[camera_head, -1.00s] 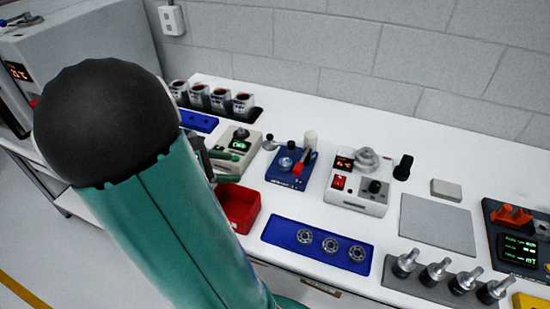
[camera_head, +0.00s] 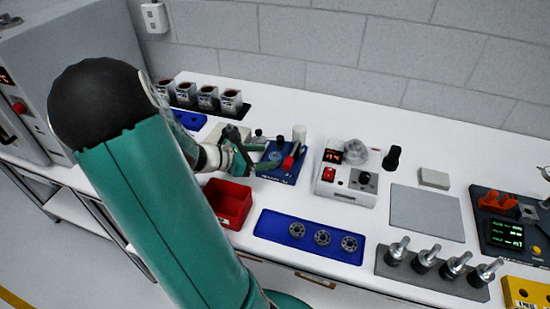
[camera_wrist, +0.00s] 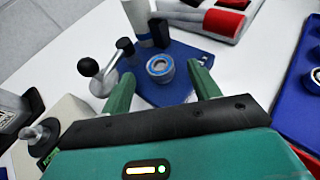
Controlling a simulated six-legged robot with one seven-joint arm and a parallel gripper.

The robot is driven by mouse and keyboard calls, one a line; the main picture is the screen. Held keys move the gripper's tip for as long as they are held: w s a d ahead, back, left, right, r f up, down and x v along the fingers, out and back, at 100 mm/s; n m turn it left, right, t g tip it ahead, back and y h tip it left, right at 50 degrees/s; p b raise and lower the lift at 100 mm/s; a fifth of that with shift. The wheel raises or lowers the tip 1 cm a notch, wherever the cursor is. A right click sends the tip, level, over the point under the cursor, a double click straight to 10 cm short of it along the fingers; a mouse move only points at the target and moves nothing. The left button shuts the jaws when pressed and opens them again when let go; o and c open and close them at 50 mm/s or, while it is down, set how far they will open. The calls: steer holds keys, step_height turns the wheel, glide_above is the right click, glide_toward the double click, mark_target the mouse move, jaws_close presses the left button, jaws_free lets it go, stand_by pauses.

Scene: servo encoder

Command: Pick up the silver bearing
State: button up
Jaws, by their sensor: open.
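A silver bearing (camera_wrist: 160,67) with a blue ring inside sits on a blue fixture (camera_wrist: 175,92) in the wrist view. My gripper (camera_wrist: 163,84) is open, its two green fingers pointing toward the fixture, with the bearing beyond and between the tips. It holds nothing. In the head view my gripper (camera_head: 260,158) is at the blue fixture (camera_head: 284,177) and partly covers it; the bearing there cannot be made out. Several other round silver bearings (camera_head: 322,238) lie in a row on a blue tray (camera_head: 268,222).
A white device (camera_head: 345,188) stands to the right. A grey plate (camera_head: 425,212) lies bare farther right.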

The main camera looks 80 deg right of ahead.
steer(key=shift+x, duration=1.4)
steer(key=c, duration=1.2)
steer(key=shift+o, duration=0.2)
